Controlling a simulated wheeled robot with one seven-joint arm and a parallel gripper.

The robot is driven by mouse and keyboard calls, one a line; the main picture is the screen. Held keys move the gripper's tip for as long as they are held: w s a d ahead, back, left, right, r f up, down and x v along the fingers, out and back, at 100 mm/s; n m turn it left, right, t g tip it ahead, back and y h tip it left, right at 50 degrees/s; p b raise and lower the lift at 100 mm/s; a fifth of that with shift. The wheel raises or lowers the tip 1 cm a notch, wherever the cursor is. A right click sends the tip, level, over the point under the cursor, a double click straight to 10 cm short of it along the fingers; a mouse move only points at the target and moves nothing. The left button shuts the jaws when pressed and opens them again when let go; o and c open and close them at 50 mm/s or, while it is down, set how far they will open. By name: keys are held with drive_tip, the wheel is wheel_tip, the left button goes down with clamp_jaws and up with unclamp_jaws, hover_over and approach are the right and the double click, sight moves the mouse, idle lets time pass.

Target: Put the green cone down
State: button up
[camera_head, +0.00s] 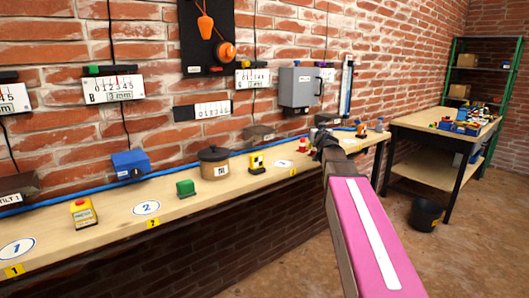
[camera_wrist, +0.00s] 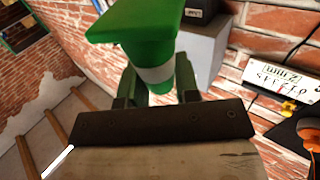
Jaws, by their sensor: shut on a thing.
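My gripper (camera_wrist: 157,88) is shut on the green cone (camera_wrist: 134,30), which has a white band round it. In the wrist view its two fingers sit either side of the cone near the white band, and the cone's wide green base is toward the top of the picture. In the head view my gripper (camera_head: 325,142) is at the far part of the wall shelf, at the end of my pink arm. I cannot make out the cone in the head view.
A grey wall box (camera_head: 300,88) hangs above. A workbench (camera_head: 425,122) and a black bucket (camera_head: 426,214) stand to the right.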

drive_tip(key=shift+s+a+r, duration=0.25)
drive_tip(key=shift+a+r, duration=0.05)
drive_tip(key=shift+a, duration=0.45)
drive_tip(key=shift+s+a+r, duration=0.3)
drive_tip(key=shift+a+r, duration=0.05)
drive_tip(key=shift+a, duration=0.45)
drive_tip(key=shift+s+a+r, duration=0.25)
drive_tip(key=shift+a+r, duration=0.05)
drive_tip(key=shift+a, duration=0.45)
drive_tip(key=shift+d, duration=0.1)
